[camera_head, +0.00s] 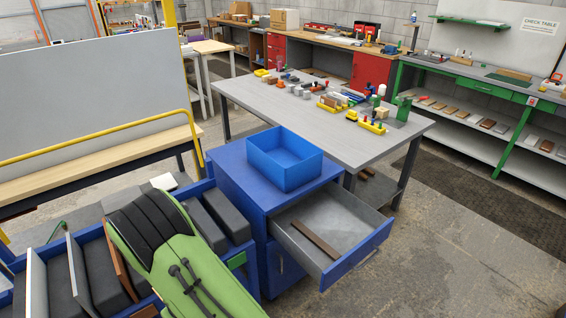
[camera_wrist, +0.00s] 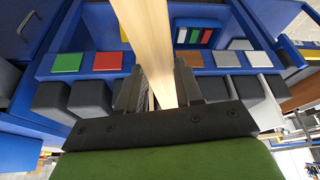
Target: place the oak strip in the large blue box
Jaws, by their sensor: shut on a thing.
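My gripper (camera_wrist: 157,85) is shut on a pale wooden strip, the oak strip (camera_wrist: 150,35), in the wrist view. The strip stands between the two dark fingers and runs up out of the top of that view, so its far end is hidden. In the head view my green arm fills the lower left, and I cannot make out the fingers or the strip there. An open, bright blue box (camera_head: 292,178) sits on top of a darker blue cabinet (camera_head: 232,183), to the right of my arm. Its visible floor looks empty.
A cabinet drawer (camera_head: 357,257) stands open with a dark brown strip (camera_head: 315,239) inside. Blue racking with dark blocks (camera_head: 225,213) lies around my arm. It shows coloured squares in the wrist view (camera_wrist: 108,61). A grey table (camera_head: 240,93) with small items stands behind.

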